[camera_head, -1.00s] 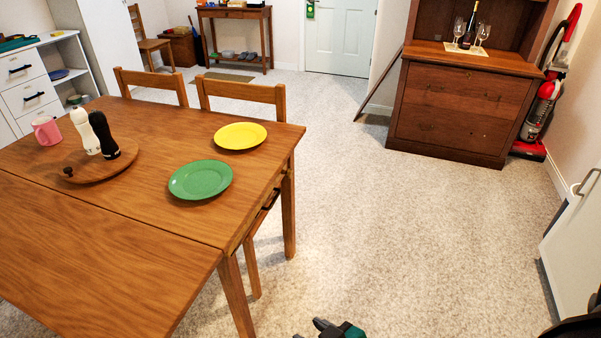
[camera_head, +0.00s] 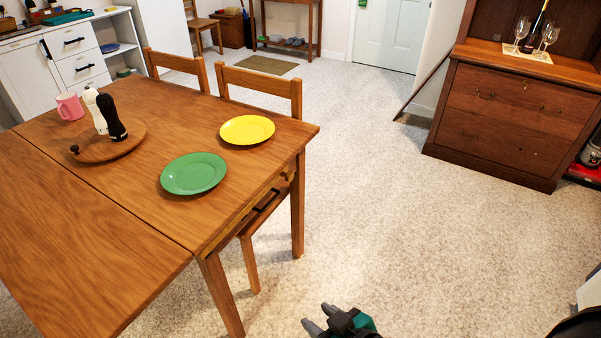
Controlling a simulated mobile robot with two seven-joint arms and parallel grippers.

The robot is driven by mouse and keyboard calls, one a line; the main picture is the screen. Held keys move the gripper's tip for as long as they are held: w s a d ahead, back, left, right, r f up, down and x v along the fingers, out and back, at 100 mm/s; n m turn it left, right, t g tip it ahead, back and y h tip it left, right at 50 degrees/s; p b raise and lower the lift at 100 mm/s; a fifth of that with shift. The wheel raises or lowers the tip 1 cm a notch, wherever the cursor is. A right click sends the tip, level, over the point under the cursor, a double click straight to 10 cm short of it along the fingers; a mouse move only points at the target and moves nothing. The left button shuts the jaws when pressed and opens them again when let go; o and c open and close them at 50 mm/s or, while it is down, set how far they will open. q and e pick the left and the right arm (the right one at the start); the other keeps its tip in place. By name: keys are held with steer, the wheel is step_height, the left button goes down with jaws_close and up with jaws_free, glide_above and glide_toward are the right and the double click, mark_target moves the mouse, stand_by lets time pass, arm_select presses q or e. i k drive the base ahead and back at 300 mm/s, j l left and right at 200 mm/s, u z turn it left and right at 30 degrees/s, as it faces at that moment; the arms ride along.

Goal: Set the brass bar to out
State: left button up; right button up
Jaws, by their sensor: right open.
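I cannot make out a brass bar for certain in the head view. The dark brown wooden hutch (camera_head: 505,120) stands at the upper right, with small handles on its front too fine to read. My right gripper (camera_head: 320,317) is at the bottom edge, over bare carpet, open and empty. It is well apart from the hutch and the table. My left gripper is out of view.
A wooden table (camera_head: 100,230) fills the left, bearing a green plate (camera_head: 193,173), a yellow plate (camera_head: 247,129) and a round board (camera_head: 120,150) with two mills. Glasses and a bottle (camera_head: 535,25) stand on the hutch. Carpet (camera_head: 400,220) between is clear.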

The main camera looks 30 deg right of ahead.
mark_target(288, 177)
steer(key=i+l+u, duration=0.1)
steer(key=l, duration=0.3)
steer(key=i+l+u, duration=0.15)
steer(key=l, duration=0.2)
steer(key=l+u, duration=0.1)
steer(key=l, duration=0.3)
steer(key=i+l+u, duration=0.1)
steer(key=l, duration=0.3)
steer(key=i, duration=0.05)
